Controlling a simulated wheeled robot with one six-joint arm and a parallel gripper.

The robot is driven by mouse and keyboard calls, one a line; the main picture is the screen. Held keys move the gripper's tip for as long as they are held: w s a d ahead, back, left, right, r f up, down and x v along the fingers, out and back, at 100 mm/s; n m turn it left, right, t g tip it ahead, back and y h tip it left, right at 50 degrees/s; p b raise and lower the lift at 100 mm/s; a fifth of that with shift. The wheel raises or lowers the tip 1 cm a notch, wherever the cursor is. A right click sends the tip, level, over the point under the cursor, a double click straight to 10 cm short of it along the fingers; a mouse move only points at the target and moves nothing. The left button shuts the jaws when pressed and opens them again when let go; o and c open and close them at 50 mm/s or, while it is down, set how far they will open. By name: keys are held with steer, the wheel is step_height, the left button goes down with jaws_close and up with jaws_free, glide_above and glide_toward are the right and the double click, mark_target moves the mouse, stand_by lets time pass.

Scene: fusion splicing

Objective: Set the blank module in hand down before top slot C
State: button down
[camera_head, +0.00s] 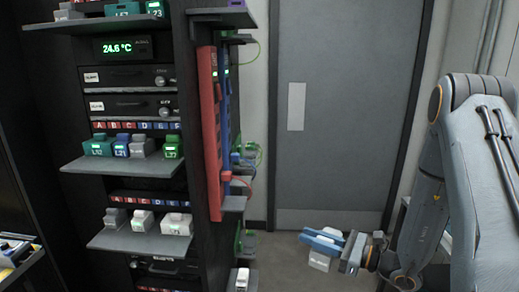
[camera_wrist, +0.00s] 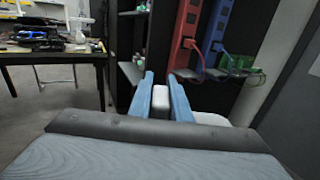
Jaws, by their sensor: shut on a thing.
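My gripper (camera_head: 322,239) is shut on a white blank module (camera_head: 320,261) and holds it in the air right of the rack, in front of the grey door. In the wrist view the module (camera_wrist: 160,100) sits between the blue fingers of my gripper (camera_wrist: 160,84). The upper lettered strip (camera_head: 137,126) on the rack runs A to F, with the C label (camera_head: 129,126) left of its middle. A shelf (camera_head: 125,169) below that strip carries a teal module (camera_head: 98,147), a blue module (camera_head: 121,146), a grey module (camera_head: 143,147) and a green module (camera_head: 171,147).
A lower shelf (camera_head: 140,242) holds a grey and two white modules below a second lettered strip (camera_head: 150,198). Red (camera_head: 208,130) and blue upright strips with cables stand at the rack's right side. A cluttered table (camera_wrist: 50,58) is at left in the wrist view.

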steer(key=d+f+m+t+h+b, duration=0.1)
steer(key=d+f+m+t+h, duration=0.1)
steer(key=f, duration=0.4)
steer(key=w+d+f+m+t+h+b, duration=0.1)
steer(key=d+f+m+t+h, duration=0.1)
steer(key=f+m+t+h, duration=0.2)
steer(key=shift+f+h, duration=0.4)
steer(key=shift+f, duration=0.85)
